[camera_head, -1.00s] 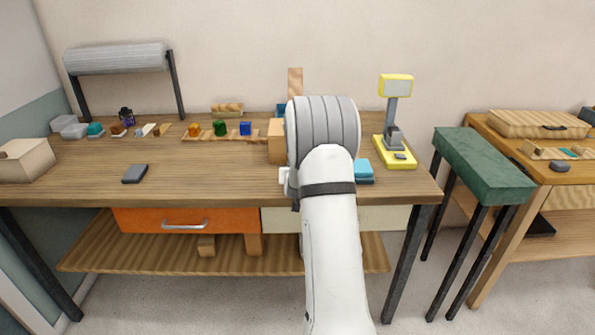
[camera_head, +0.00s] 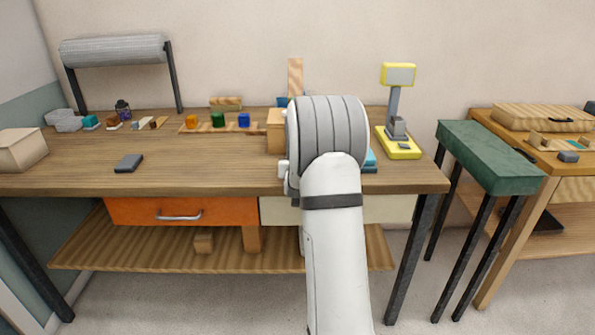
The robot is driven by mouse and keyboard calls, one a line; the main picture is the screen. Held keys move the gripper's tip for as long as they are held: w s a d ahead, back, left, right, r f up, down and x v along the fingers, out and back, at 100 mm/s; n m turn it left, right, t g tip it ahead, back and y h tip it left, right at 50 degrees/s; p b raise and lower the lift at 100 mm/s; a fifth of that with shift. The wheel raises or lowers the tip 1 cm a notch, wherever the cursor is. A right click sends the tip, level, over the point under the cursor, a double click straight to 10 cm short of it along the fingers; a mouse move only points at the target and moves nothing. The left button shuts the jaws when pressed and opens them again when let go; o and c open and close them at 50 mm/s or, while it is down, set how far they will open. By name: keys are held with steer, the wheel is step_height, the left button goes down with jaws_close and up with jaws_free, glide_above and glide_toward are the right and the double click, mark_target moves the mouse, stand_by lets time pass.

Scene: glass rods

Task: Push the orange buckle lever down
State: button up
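I cannot make out an orange buckle lever. My arm rises through the middle of the view in front of the workbench (camera_head: 215,170). Its thick grey and white joints cover part of the bench, and my gripper is hidden behind them. A light wooden block (camera_head: 275,131) and a teal item (camera_head: 371,160) show partly beside the arm.
A yellow-based device (camera_head: 398,148) stands at the bench's right. A green-topped stand (camera_head: 490,155) and another table (camera_head: 570,150) are to the right. The bench's left middle is mostly clear.

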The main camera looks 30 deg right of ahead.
steer(key=shift+b, duration=0.3)
steer(key=shift+f, duration=0.1)
steer(key=o, duration=1)
steer(key=v, duration=0.8)
steer(key=shift+f, duration=0.1)
